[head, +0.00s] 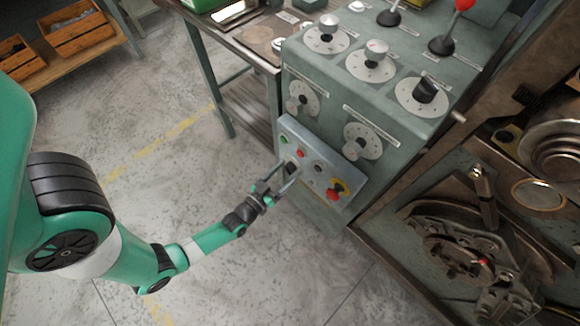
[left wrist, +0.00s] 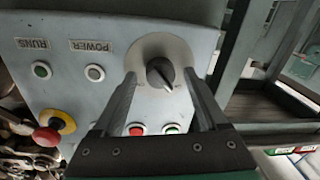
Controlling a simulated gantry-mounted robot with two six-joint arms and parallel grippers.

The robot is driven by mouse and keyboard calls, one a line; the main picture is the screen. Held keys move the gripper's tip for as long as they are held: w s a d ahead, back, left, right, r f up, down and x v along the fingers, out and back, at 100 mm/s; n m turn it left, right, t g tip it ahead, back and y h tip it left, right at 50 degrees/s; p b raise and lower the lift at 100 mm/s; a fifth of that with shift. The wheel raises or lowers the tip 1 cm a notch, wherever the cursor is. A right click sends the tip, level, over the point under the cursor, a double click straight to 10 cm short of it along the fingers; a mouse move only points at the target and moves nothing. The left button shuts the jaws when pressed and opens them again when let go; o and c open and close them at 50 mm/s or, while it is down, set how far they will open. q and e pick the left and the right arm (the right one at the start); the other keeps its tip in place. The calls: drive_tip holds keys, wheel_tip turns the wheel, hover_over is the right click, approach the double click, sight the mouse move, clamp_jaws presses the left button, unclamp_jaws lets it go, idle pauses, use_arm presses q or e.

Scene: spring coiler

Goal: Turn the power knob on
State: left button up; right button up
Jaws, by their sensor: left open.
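In the left wrist view, a black knob (left wrist: 160,72) with a pale pointer line sits on a round grey plate on the control panel (left wrist: 60,100). The pointer line slants toward the lower right. A POWER label (left wrist: 91,46) and a pale round light or button (left wrist: 95,73) are left of the knob. My left gripper (left wrist: 160,80) is open, with one finger on each side of the knob; I cannot tell whether either touches it. In the head view, the left gripper (head: 279,183) reaches the panel's lower left and partly hides the knob. My right gripper is out of view.
A red emergency button on a yellow collar (head: 339,189) is on the same panel (head: 347,178). A red button (left wrist: 136,129) and a green one (left wrist: 172,129) show between the fingers. Larger dials (head: 363,140) are above. The floor (head: 250,265) below is clear.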

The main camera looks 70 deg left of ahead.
use_arm(q)
drive_tip(key=shift+s, duration=0.15)
drive_tip(key=shift+d, duration=0.1)
drive_tip(key=shift+c, duration=0.8)
clamp_jaws()
